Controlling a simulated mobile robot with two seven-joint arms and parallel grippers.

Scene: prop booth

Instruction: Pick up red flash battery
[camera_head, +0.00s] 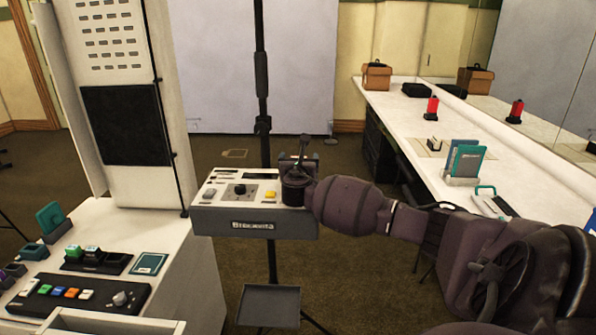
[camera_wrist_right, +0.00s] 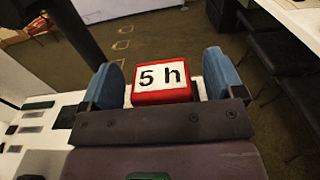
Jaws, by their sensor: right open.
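The red flash battery (camera_wrist_right: 162,92) shows in the right wrist view as a red block with a white top marked "5 h". It lies between the two blue fingers of my right gripper (camera_wrist_right: 163,78), which is open, with a gap visible at the finger on the left. In the head view my right gripper (camera_head: 300,163) is at the right end of the grey control box (camera_head: 255,222). The battery cannot be made out there, and its underside is hidden. My left gripper is not in view.
The control box has a dial and a yellow button, with a dark pole behind it and a small tray (camera_head: 268,305) below. A white console (camera_head: 195,262) with coloured buttons stands left. A white counter (camera_head: 420,122) on the right holds a red item (camera_head: 432,107).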

